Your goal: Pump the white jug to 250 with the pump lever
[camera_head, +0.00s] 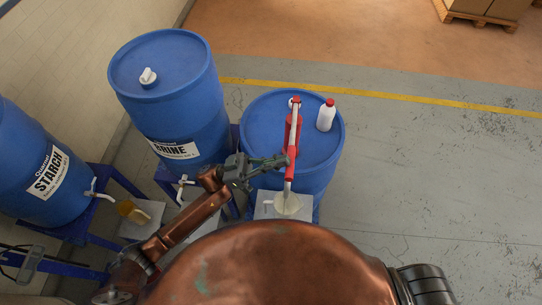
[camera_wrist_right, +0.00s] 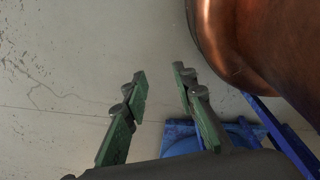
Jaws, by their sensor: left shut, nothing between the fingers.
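The white jug (camera_head: 288,205) stands on a grey stand in front of the right-hand blue drum. Its graduations cannot be read. The pump (camera_head: 293,130) with red and white parts stands on that drum, and a long red-and-white piece reaches toward the jug. I cannot tell clearly which part is the pump lever. My left gripper (camera_head: 283,160) is shut and empty, its tips beside the red part just above the jug; whether they touch is unclear. My right gripper (camera_wrist_right: 160,80) is open and empty over the grey floor in the right wrist view.
The blue drum (camera_head: 262,112) also carries a white bottle (camera_head: 326,117) with a red cap. The BRINE drum (camera_head: 172,105) and STARCH drum (camera_head: 40,170) stand to the left on blue frames. A copper-coloured rounded body (camera_head: 270,270) fills the front. Floor at right is clear.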

